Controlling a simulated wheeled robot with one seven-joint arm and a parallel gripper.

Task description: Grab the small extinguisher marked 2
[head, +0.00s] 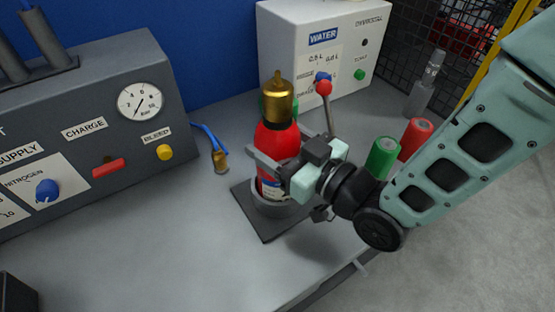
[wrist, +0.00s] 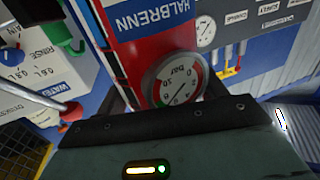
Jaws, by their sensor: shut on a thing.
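A small red extinguisher (head: 277,142) with a brass-coloured top stands upright in a round grey holder (head: 284,210) on a dark base plate. My gripper (head: 272,168) reaches in from the right and is shut on its body, above the holder. In the wrist view the red body (wrist: 145,50) fills the upper middle, with "HALBRENN" lettering and a round bar gauge (wrist: 172,84) facing me. I cannot read a number 2 on it. Its lower body is partly hidden by the holder and my gripper.
A white water station (head: 345,45) with a red-knobbed lever (head: 324,88) stands close behind. A grey charge panel (head: 95,120) is at left, a brass-ended blue hose (head: 212,145) beside it. Green (head: 382,157) and red (head: 415,138) cylinders stand right, near my arm.

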